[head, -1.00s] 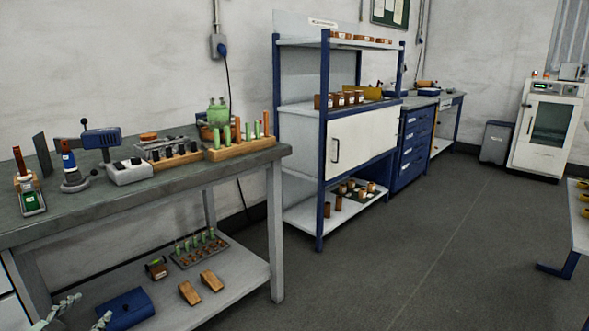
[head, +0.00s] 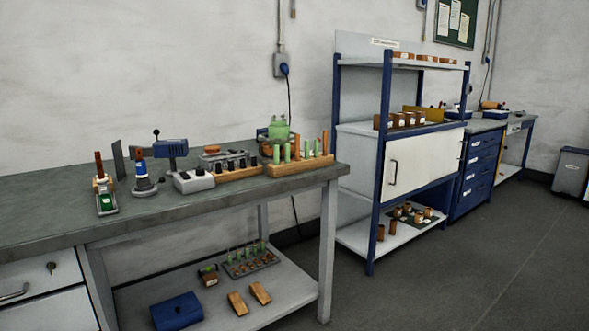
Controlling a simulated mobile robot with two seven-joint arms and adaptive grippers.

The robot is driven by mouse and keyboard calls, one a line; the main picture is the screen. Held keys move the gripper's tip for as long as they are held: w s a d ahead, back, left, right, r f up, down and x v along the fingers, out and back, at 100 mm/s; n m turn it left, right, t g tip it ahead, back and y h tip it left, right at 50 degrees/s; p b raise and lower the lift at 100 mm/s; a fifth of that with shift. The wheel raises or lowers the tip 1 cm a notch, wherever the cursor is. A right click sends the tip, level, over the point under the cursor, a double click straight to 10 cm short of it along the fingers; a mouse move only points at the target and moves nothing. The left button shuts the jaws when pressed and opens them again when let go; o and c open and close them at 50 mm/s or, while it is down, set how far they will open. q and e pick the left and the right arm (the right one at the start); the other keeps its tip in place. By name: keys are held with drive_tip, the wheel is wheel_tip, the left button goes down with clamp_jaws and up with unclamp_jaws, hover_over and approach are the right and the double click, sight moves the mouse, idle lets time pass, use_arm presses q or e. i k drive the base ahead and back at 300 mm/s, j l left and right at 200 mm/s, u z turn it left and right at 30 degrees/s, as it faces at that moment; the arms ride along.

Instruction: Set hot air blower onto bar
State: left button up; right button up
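A blue blower-like device (head: 171,149) with a dark upright stalk and knob stands on the grey-green workbench (head: 60,200); I take it to be the hot air blower. I cannot tell for sure which thing is the bar; a long wooden block (head: 300,167) with green and brown upright pieces lies near the bench's right end. Neither of my grippers is in view.
A blue-and-white bottle-like tool (head: 142,180) and a small green-based stand (head: 106,203) are left of the blower. The bench's left part is bare. A lower shelf holds a blue case (head: 177,311). A shelving unit (head: 377,190) stands to the right, with open floor before it.

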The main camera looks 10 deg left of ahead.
sight(171, 149)
drive_tip(key=k+u, duration=0.1)
drive_tip(key=u, duration=1.1)
drive_tip(key=i+l+u, duration=0.35)
drive_tip(key=i+l, duration=0.2)
drive_tip(key=l, duration=0.25)
drive_tip(key=i+l+u, duration=0.2)
drive_tip(key=l, duration=0.2)
